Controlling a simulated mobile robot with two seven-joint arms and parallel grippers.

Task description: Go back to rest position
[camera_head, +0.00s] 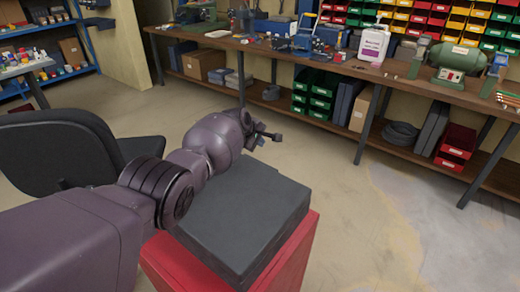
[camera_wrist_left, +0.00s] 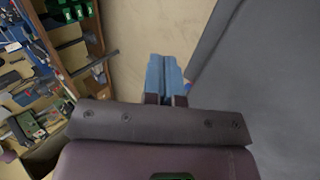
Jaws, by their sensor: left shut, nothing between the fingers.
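My left arm comes in from the left in the head view. My left gripper (camera_head: 268,137) is beyond the far edge of a dark grey slab (camera_head: 245,215), over the open floor. In the left wrist view its fingertips (camera_wrist_left: 166,100) are close together with nothing held between them. A blue shape (camera_wrist_left: 163,72) shows just past the fingertips; I cannot tell what it is. My right gripper is in neither view.
The grey slab lies on a red box (camera_head: 292,258) below my left arm. A black chair (camera_head: 55,150) stands at the left. A long workbench (camera_head: 340,68) with tools, a white jug (camera_head: 373,45) and a green grinder (camera_head: 450,62) runs along the back. Floor between is clear.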

